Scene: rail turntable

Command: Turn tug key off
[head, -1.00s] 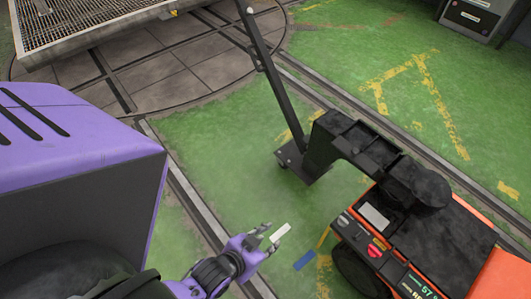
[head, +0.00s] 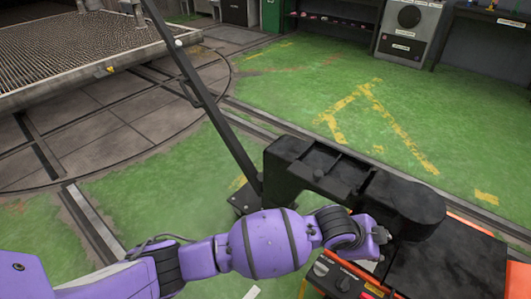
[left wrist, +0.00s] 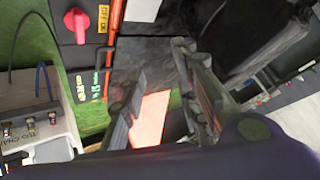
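The tug (head: 450,270), orange with a black top and a black arm (head: 330,172), stands at the lower right of the head view. Its control panel (head: 345,282) has dark knobs and is partly covered by my left arm. In the left wrist view, a red knob (left wrist: 77,25) sits beside a yellow OFF/ON label (left wrist: 103,18) on a dark panel. I cannot tell whether it is the key. My left gripper (left wrist: 165,98) is open, its fingers apart and apparently empty, with the knob up and left of them. Its fingertips are hidden in the head view. My right gripper is out of view.
A grated platform (head: 80,45) stands at the upper left. Rails (head: 90,225) cross the green floor (head: 310,85). A black tow bar (head: 205,100) slants up from the tug. Cabinets (head: 408,32) line the back. The floor beyond the tug is clear.

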